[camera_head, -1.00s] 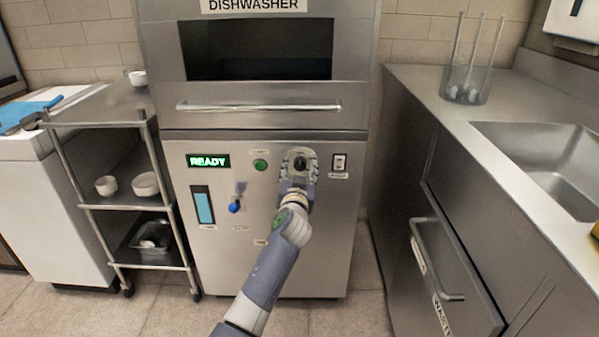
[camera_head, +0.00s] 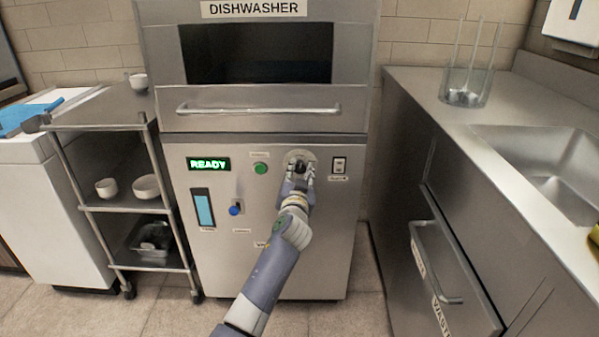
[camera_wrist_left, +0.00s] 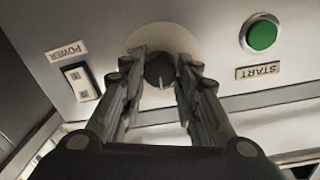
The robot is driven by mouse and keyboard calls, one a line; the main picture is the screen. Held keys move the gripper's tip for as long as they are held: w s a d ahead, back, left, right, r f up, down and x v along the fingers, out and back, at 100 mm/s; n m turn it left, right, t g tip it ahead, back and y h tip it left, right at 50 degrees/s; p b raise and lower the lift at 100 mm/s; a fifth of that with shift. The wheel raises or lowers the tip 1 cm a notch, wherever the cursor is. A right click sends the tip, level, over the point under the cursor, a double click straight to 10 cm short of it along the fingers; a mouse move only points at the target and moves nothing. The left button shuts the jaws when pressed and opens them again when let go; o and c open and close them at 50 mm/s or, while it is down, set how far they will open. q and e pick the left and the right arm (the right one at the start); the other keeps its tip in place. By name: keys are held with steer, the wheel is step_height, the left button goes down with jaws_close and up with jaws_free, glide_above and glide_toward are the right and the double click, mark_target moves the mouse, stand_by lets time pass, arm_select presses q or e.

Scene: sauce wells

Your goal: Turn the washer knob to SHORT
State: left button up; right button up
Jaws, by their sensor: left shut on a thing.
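The washer knob (camera_wrist_left: 159,68) is dark and round on a pale round plate (camera_wrist_left: 185,38) on the dishwasher's front panel. My left gripper (camera_head: 300,170) comes from below and is shut on the knob, one finger on each side. In the left wrist view the two fingers (camera_wrist_left: 161,75) flank the knob, and a light pointer mark shows on it. In the head view my fingers partly cover the knob. I cannot read any SHORT label around it. My right gripper is not in view.
A green START button (camera_head: 260,168) is left of the knob and a POWER switch (camera_head: 339,163) right of it. A blue knob (camera_head: 236,208) sits lower left. The green display (camera_head: 208,163) reads READY. A steel counter with a sink (camera_head: 555,165) stands right, a cart (camera_head: 95,120) left.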

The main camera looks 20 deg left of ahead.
arm_select(q)
steer(key=m+p, duration=0.1)
steer(key=m, duration=0.2)
steer(key=shift+r, duration=0.1)
steer(key=m+p, duration=0.1)
steer(key=m, duration=0.2)
steer(key=m+p, duration=0.2)
steer(key=m, duration=0.2)
steer(key=shift+d+m+g+y+p, duration=0.1)
steer(key=shift+m+g+y+p, duration=0.2)
steer(key=shift+g, duration=0.1)
steer(key=shift+m+p, duration=0.3)
steer(key=shift+m, duration=0.5)
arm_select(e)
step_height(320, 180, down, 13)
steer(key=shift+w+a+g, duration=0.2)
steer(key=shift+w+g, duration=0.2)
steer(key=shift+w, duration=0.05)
arm_select(q)
steer(key=o, duration=1.1)
steer(key=shift+c, duration=0.2)
steer(key=v, duration=1.2)
